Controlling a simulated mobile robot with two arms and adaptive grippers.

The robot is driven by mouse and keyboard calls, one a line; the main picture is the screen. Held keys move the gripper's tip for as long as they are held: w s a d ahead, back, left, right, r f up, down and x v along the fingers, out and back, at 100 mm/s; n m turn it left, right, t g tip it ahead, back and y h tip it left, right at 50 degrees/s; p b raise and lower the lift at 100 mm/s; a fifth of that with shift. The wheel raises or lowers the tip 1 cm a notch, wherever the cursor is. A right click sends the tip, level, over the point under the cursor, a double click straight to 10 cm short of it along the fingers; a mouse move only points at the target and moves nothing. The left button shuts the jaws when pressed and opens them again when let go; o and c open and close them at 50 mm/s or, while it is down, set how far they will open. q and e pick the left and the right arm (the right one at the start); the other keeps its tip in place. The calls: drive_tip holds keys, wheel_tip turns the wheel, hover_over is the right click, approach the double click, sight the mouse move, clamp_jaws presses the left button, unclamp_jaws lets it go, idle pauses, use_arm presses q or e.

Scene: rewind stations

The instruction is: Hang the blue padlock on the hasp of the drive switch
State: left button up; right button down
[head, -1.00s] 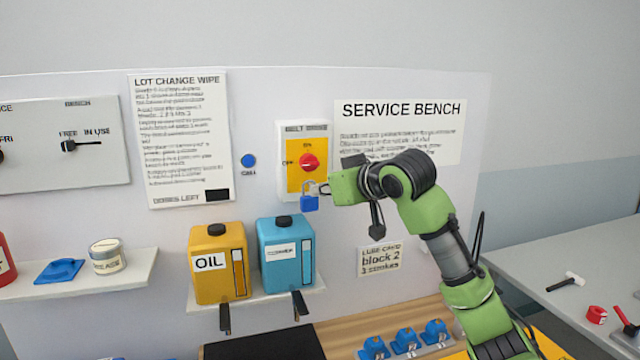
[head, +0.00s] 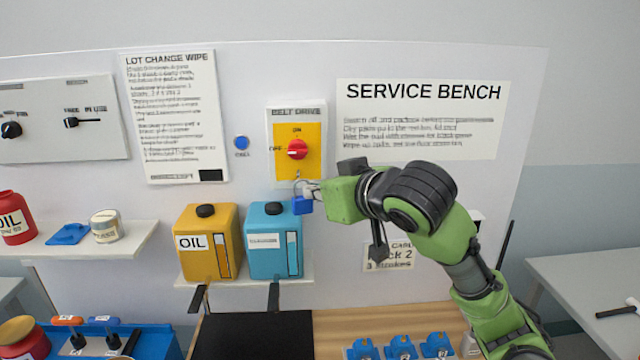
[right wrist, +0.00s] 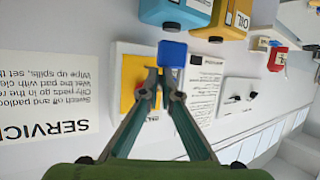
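The drive switch (head: 297,149) is a white box labelled BELT DRIVE with a yellow plate and a red knob, on the white panel. The knob's white mark seems to face OFF at left. The blue padlock (head: 302,205) hangs upright, shackle up, at the switch's lower edge. My right gripper (head: 314,190) is shut on its shackle from the right. In the right wrist view the padlock (right wrist: 172,54) sits beyond the closed fingertips (right wrist: 158,82), with the switch behind. The hasp is not clearly visible; I cannot tell whether the shackle touches it. My left gripper is not in view.
A yellow oil can (head: 207,243) and a blue can (head: 274,241) stand on a small shelf below the padlock. A blue button (head: 241,143) is left of the switch. The Service Bench sign (head: 420,118) is at right.

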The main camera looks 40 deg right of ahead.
drive_tip(key=shift+w+f+b, duration=0.1)
drive_tip(key=shift+w+b, duration=0.2)
drive_tip(key=shift+w, duration=0.7)
drive_tip(key=shift+w+d, duration=0.15)
drive_tip(key=shift+d, duration=0.2)
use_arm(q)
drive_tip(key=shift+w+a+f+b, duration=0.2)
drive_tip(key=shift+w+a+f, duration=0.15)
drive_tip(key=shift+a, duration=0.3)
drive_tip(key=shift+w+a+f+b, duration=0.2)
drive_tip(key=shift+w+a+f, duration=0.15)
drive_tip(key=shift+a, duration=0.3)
use_arm(e)
drive_tip(key=w+d+f, duration=0.1)
drive_tip(key=w+d, duration=0.2)
drive_tip(key=w, duration=0.2)
drive_tip(key=shift+w+d+f, duration=0.15)
drive_tip(key=shift+w+f, duration=0.05)
drive_tip(key=shift+w, duration=0.05)
